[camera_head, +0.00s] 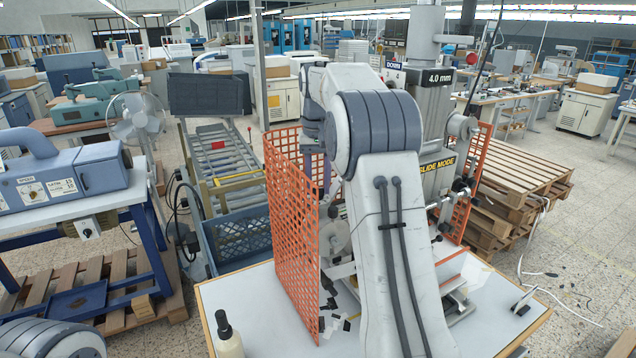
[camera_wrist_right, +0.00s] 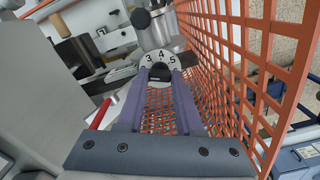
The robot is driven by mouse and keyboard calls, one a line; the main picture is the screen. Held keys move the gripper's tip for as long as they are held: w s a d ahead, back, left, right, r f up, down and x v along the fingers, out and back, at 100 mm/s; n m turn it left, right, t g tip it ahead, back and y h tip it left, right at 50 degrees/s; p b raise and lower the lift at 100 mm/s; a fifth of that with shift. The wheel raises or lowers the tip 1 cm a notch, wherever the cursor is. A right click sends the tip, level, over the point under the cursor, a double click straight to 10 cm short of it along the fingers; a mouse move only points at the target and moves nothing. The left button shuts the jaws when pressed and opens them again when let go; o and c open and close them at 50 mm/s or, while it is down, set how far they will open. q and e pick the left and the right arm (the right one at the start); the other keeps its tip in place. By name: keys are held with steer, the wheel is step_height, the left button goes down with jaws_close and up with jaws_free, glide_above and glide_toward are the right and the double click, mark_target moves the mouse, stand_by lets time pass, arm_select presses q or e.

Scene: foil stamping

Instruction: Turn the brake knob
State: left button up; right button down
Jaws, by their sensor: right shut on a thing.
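A black knob (camera_wrist_right: 160,73) sits at the centre of a white round dial (camera_wrist_right: 158,58) marked with numbers; 3, 4 and 5 can be read. My right gripper (camera_wrist_right: 161,76), with two purple-grey fingers, is shut on the knob from its two sides. No label naming it the brake knob can be read. In the head view my right arm covers much of the machine, and the knob and dial cannot be made out there. My left gripper is not in view.
An orange mesh guard (camera_head: 290,220) stands close beside my right gripper; it fills the right of the wrist view (camera_wrist_right: 250,70). A bottle (camera_head: 228,338) stands on the table's front left (camera_head: 262,300). Pallets (camera_head: 515,180) are stacked at the right.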

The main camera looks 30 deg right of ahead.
steer(key=m+p, duration=0.2)
steer(key=m, duration=0.1)
steer(key=shift+r+m, duration=0.15)
steer(key=shift+m, duration=0.15)
steer(key=m+p, duration=0.2)
steer(key=m, duration=0.2)
steer(key=shift+m, duration=0.4)
stand_by(0.4)
steer(key=c, duration=0.6)
jaws_free()
steer(key=shift+o, duration=0.2)
